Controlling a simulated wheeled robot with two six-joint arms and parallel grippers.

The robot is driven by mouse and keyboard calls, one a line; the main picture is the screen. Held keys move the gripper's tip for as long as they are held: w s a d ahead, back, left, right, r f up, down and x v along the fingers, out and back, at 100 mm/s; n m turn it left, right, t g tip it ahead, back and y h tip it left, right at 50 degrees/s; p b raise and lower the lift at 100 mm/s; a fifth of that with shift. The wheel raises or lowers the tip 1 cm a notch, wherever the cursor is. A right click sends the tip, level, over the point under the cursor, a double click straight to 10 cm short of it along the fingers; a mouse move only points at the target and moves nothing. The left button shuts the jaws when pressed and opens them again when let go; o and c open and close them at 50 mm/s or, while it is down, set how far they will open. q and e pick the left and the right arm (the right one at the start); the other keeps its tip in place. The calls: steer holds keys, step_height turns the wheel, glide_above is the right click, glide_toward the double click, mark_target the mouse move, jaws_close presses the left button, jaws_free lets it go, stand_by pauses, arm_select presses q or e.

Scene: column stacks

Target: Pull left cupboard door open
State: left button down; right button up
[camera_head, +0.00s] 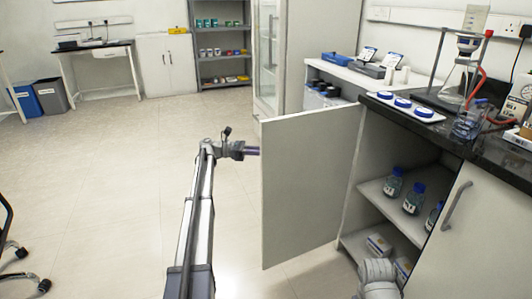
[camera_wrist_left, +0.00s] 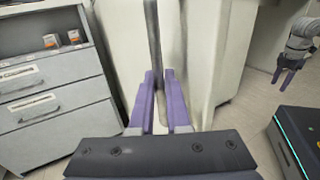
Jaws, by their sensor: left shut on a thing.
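The left cupboard door (camera_head: 310,185) is a pale grey panel swung wide open in the head view. My left arm reaches in from the bottom, and its gripper (camera_head: 253,151) is at the door's far edge. In the left wrist view, the purple fingers of the left gripper (camera_wrist_left: 161,100) are shut on the dark vertical door handle (camera_wrist_left: 152,45). The cupboard's inner shelf (camera_head: 385,208) is exposed. My right gripper (camera_wrist_left: 284,74) shows small in the left wrist view; its opening is unclear.
Blue-capped bottles (camera_head: 413,198) stand on the shelf, with boxes (camera_head: 379,244) below. The closed right door (camera_head: 460,225) has a metal handle (camera_head: 457,205). The black worktop (camera_head: 450,138) holds lab glassware.

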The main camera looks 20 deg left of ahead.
arm_select(q)
steer(key=c, duration=1.2)
jaws_free()
steer(key=shift+w+d, duration=0.1)
steer(key=shift+o, duration=0.2)
steer(key=v, duration=0.7)
steer(key=shift+a, duration=0.35)
steer(key=shift+a, duration=0.1)
